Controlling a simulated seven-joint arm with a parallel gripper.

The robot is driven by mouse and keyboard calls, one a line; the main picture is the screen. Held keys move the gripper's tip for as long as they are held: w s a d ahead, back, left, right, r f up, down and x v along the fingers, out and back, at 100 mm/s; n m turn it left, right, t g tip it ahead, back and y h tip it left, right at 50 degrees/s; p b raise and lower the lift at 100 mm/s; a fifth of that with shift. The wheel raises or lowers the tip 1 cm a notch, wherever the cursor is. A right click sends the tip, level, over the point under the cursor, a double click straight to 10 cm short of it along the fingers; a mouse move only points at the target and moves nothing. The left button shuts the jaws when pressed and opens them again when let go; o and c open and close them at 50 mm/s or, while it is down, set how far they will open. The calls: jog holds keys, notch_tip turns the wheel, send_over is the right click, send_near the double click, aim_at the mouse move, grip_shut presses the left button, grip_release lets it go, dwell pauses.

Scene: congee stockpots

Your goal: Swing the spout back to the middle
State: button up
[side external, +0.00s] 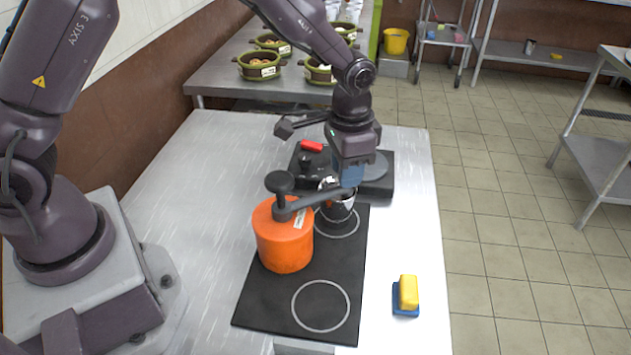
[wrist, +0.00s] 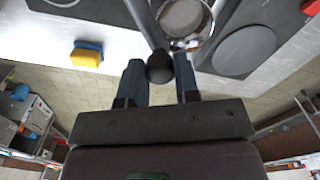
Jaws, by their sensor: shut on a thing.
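The dark spout (side external: 318,197) is a bar running from a post with a round black knob, at the orange pot (side external: 285,240), out to the right and away over a small shiny metal pot (side external: 338,209). My gripper (side external: 349,178) is at the bar's far end, pointing down. In the wrist view the spout (wrist: 146,25) comes in from the top and ends in a dark ball between the two fingers of my gripper (wrist: 159,70). The fingers are shut on this end. The metal pot (wrist: 183,18) shows just beyond it. In the side view my gripper partly hides the bar's tip.
The pots stand on a black hob (side external: 285,310) with a free front ring. Behind is a black unit with a grey disc (side external: 376,167) and a red piece (side external: 311,146). A yellow block (side external: 408,290) on a blue base lies right of the hob. The left worktop is clear.

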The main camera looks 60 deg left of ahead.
jog(key=s+d, duration=0.3)
jog(key=d, duration=0.3)
jog(key=shift+s+d, duration=0.2)
jog(key=shift+d, duration=0.15)
dwell(1.0)
jog(key=o, duration=0.5)
jog(key=shift+r, duration=0.15)
notch_tip(320, 180, up, 7)
jog(key=shift+f, duration=0.15)
dwell(0.7)
